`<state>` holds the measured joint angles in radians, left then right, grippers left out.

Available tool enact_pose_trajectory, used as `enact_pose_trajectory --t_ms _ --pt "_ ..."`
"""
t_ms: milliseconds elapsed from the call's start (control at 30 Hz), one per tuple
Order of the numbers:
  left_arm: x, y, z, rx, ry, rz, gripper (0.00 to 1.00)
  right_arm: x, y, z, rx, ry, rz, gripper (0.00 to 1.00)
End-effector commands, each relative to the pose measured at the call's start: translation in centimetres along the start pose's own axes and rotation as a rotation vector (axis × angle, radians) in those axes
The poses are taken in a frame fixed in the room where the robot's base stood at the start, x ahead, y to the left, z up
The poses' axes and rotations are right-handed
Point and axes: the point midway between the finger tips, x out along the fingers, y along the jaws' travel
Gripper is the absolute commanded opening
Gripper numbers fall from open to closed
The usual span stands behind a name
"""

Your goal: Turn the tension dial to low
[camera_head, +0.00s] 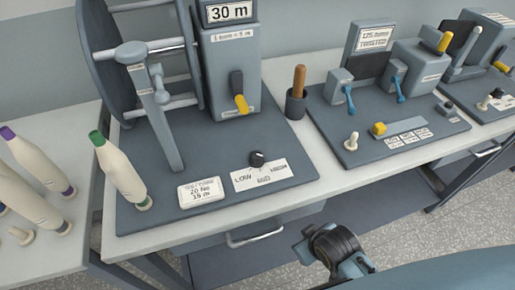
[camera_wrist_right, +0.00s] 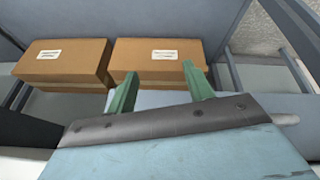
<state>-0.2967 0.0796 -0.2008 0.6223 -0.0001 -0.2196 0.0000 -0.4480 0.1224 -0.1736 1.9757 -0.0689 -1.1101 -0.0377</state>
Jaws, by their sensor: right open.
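The tension dial (camera_head: 256,158) is a small black knob on a white label plate (camera_head: 262,174) at the front of the winding machine's dark base. The plate reads LOW at its left, with two more words, only partly legible, around the dial. I cannot tell which word the dial points to. My right gripper (camera_wrist_right: 157,78) is open and empty in the right wrist view, its two green fingers apart. In the head view my right arm is at the lower right, below the table's front edge and away from the dial. My left gripper is not in view.
Cardboard boxes (camera_wrist_right: 62,62) lie ahead of my right gripper. A white card (camera_head: 201,192) is left of the dial. A bobbin (camera_head: 120,172) stands at the base's left, and a brown-handled tool (camera_head: 299,80) stands in a dark cup. A drawer handle (camera_head: 255,236) sticks out below.

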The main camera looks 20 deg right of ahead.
Motion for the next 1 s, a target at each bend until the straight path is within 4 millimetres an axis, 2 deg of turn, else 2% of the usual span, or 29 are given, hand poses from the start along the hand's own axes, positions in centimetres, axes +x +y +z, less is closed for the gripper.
enact_pose_trajectory --t_ms 33,100,267,333,400,567,667,767,800,867,900,1000 --pt "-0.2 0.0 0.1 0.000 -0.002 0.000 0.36 -2.0 0.3 -1.1 0.000 0.019 0.007 0.52" --pt "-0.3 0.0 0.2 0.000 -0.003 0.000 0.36 -4.4 0.8 -2.4 0.001 0.039 0.014 0.52" --pt "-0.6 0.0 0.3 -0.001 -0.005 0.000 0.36 -9.4 1.6 -4.6 0.000 0.087 0.035 0.52" --pt "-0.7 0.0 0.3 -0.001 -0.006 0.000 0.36 -11.5 2.1 -6.4 -0.018 0.142 0.058 0.52" --pt "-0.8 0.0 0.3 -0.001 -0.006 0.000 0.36 -13.3 2.9 -10.0 -0.076 0.263 0.117 0.52" --pt "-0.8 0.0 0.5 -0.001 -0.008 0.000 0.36 -15.3 3.9 -17.0 -0.222 0.510 0.249 0.52" --pt "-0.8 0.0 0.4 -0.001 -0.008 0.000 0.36 -17.3 4.0 -21.7 -0.336 0.681 0.349 0.52" --pt "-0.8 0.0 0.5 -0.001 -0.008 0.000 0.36 -20.4 3.3 -26.8 -0.489 0.887 0.478 0.52" --pt "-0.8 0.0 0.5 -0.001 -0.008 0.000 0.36 -22.2 2.7 -29.0 -0.565 0.982 0.541 0.52" --pt "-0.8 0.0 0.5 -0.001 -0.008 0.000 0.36 -25.1 1.3 -32.0 -0.693 1.132 0.645 0.52" --pt "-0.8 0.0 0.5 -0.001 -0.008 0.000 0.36 -27.1 0.1 -33.7 -0.787 1.235 0.719 0.52" --pt "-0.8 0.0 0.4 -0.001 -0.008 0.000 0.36 -31.9 -3.9 -36.5 -1.039 1.482 0.910 0.52"
